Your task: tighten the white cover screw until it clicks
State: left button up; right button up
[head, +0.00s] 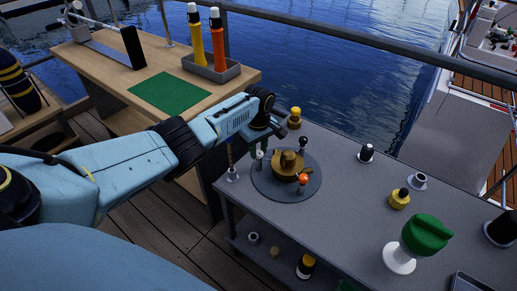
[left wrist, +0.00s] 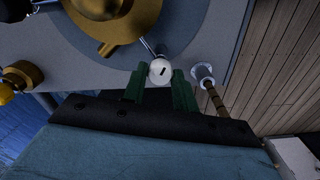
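The white cover screw (left wrist: 160,72) has a round head with a dark slot. It also shows in the head view (head: 259,155), at the left edge of the round grey plate (head: 262,187) around a bronze winch-like body (head: 289,162). My left gripper (left wrist: 158,79) has two green fingers, one on either side of the screw head. The fingers stand apart and look open; contact with the screw cannot be made out. In the head view my left gripper (head: 267,149) points down over the plate's back left part. My right gripper is not in view.
An orange-topped knob (head: 304,179) and a black-topped one (head: 303,142) stand around the bronze body. A metal post (head: 232,174) stands close left of the plate. A green-topped winch (head: 426,234) and small fittings occupy the grey bench's right side.

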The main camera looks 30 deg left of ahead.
pick_arm(q)
jog(key=c, duration=0.3)
jog(key=shift+c, duration=0.2)
